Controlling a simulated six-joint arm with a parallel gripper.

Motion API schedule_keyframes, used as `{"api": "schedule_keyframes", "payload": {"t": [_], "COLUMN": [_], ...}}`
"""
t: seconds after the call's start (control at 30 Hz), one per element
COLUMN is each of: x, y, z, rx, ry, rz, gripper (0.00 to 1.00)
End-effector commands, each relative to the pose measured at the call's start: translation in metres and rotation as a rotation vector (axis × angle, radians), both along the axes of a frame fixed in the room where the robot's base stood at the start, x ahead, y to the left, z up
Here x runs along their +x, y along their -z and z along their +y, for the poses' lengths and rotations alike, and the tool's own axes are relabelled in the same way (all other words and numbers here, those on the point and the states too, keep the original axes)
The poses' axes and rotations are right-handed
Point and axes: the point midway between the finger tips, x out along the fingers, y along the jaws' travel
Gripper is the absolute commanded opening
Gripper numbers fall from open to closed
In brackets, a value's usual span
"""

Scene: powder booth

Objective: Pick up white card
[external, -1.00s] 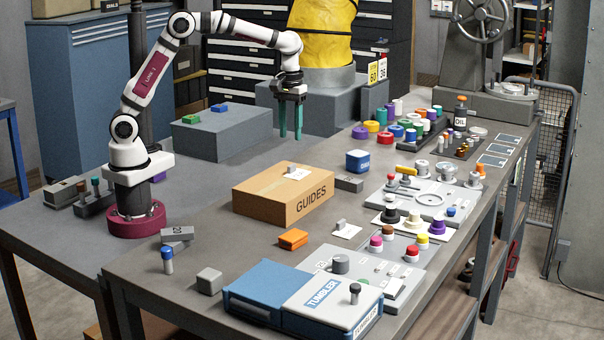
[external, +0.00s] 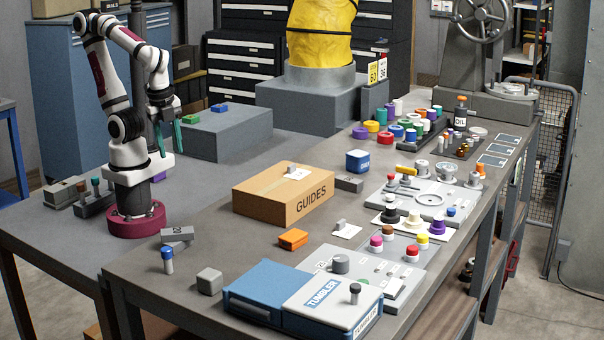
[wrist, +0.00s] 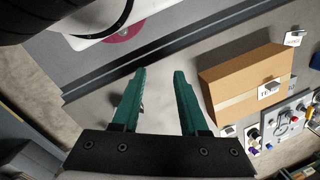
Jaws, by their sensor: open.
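One white card (external: 346,231) lies on the bench to the right of the orange block, with a small grey piece on it. Another white card (external: 296,174) lies on top of the cardboard box, also with a small grey piece on it. Both pale cards show small at the right of the wrist view, near the box. My gripper (external: 169,142) is at the left, close by my base and well away from both cards. In the wrist view its two teal fingers (wrist: 159,73) are apart with nothing held between them.
The cardboard box marked GUIDES (external: 283,195) stands mid-bench. The orange block (external: 293,239) and blue TUMBLER case (external: 303,296) are nearer the front. A grey raised block (external: 222,135) is right of my gripper. Panels with knobs fill the right side.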

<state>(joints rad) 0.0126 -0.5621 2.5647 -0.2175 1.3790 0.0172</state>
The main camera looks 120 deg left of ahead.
Motion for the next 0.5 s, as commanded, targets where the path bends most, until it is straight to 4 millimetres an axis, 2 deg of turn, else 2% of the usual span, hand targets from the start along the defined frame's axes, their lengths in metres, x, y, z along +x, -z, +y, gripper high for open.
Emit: {"api": "schedule_keyframes", "payload": {"t": [0.07,0.13,0.37,0.43,0.47,0.5], "x": [0.000,0.000,0.003,0.020,0.034,0.059], "y": [0.000,0.000,-0.002,-0.013,-0.021,-0.033], "z": [0.000,0.000,0.001,0.007,0.014,0.029], "rx": [-0.001,-0.001,-0.001,-0.006,-0.011,-0.020], "ry": [-0.003,-0.004,-0.018,-0.106,-0.179,-0.309], "rz": [0.000,0.000,-0.001,-0.005,-0.009,-0.017], "gripper": [0.43,0.50,0.50,0.50,0.50,0.50]}}
